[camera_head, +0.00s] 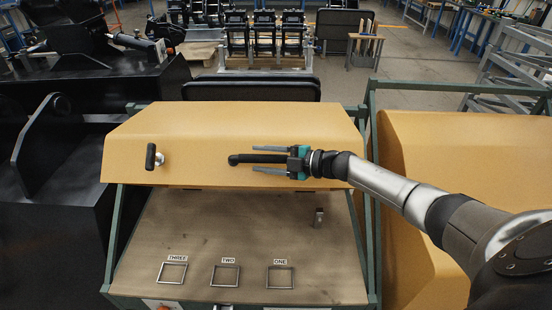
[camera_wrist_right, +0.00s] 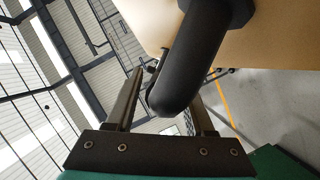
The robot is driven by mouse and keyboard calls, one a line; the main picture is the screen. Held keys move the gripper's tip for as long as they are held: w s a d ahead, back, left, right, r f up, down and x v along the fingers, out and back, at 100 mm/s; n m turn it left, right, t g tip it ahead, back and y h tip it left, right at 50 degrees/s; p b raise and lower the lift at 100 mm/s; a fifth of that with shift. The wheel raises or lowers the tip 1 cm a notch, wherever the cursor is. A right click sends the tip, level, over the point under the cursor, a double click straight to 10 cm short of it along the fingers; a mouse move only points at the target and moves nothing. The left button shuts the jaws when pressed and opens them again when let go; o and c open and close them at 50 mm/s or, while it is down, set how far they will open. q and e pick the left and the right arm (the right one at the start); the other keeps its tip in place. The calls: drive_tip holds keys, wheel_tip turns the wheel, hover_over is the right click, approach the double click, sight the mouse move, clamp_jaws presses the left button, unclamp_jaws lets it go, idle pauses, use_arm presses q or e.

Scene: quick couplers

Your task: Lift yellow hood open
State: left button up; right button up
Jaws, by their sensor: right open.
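The yellow hood (camera_head: 210,125) spans the green-framed station in the head view. Its sloped front stands above a brown board. A black bar handle (camera_head: 245,159) sticks out from the hood's front. My right gripper (camera_head: 254,160) is open, with one finger on each side of this handle. In the right wrist view, the rounded black handle (camera_wrist_right: 195,60) passes between the two open fingers (camera_wrist_right: 162,105). I cannot tell whether a finger touches it. A black T-shaped knob (camera_head: 150,157) sits on the hood's left part. My left gripper is not in view.
The brown board (camera_head: 240,240) carries small square frames marked ONE, TWO and THREE and a small metal post (camera_head: 318,217). Another yellow hood (camera_head: 470,170) stands at right, behind my right arm. Black machinery (camera_head: 60,160) stands close at left.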

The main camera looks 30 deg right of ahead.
drive_tip(key=v, duration=1.5)
drive_tip(key=shift+r, duration=0.1)
